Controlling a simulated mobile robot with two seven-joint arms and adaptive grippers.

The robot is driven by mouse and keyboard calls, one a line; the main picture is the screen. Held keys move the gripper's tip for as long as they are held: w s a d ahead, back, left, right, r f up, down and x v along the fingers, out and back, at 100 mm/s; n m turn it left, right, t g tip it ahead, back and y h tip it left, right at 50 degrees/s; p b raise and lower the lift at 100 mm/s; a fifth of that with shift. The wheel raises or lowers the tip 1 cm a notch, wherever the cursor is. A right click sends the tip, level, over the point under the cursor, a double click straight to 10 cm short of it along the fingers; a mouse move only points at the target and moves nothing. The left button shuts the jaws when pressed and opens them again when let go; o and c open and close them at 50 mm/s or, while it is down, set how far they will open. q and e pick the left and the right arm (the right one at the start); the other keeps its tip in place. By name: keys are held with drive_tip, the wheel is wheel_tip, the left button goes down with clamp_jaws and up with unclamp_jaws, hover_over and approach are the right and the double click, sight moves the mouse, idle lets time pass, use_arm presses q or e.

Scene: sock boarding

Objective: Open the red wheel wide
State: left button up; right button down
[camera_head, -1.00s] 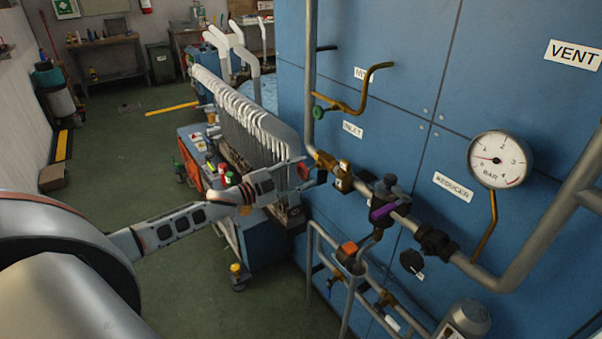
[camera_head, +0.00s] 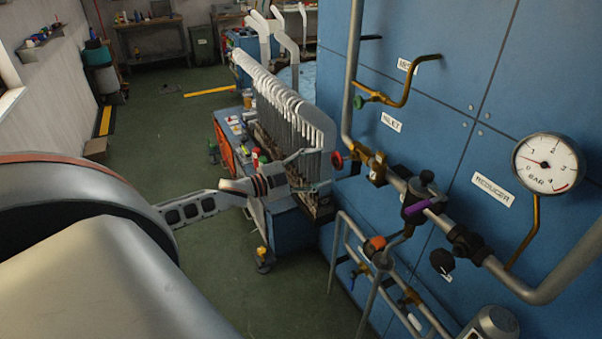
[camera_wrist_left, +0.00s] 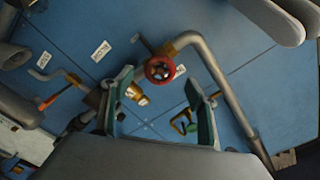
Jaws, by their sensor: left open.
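The red wheel (camera_head: 337,160) is a small handwheel at the left end of the horizontal pipe, by a brass valve body (camera_head: 377,168). It faces the camera in the left wrist view (camera_wrist_left: 159,70), a little above the middle, with its red rim and spokes clear. My left gripper (camera_head: 322,169) is open and empty, left of the wheel, with its fingers pointing toward it. In the left wrist view the two fingers (camera_wrist_left: 158,85) stand apart on either side of the wheel, and I see no contact. My right gripper is not in view.
A purple-handled valve (camera_head: 418,207), a BAR gauge (camera_head: 548,163) and a green wheel (camera_head: 359,102) are on the blue panel (camera_head: 440,80). A rack of white sock forms (camera_head: 290,100) stands behind my gripper. Lower pipes (camera_head: 345,255) run below. The green floor (camera_head: 190,125) at left is open.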

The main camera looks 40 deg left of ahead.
use_arm(q)
drive_tip(key=shift+v, duration=2.95)
drive_tip(key=s+d+f+n+y, duration=0.1)
drive_tip(key=s+d+f+n, duration=0.15)
drive_tip(key=f, duration=0.35)
drive_tip(key=s+d+f+n+y, duration=0.1)
drive_tip(key=s+d+f, duration=0.25)
drive_tip(key=f, duration=0.25)
drive_tip(key=s+d+f+n+g+y, duration=0.3)
drive_tip(key=s+d+f+n+g, duration=0.3)
drive_tip(key=s+d+f, duration=1)
drive_tip(key=s+d+n, duration=0.1)
drive_tip(key=d, duration=0.2)
drive_tip(key=shift+s+d, duration=0.25)
drive_tip(key=shift+s, duration=0.05)
drive_tip(key=shift+f, duration=0.15)
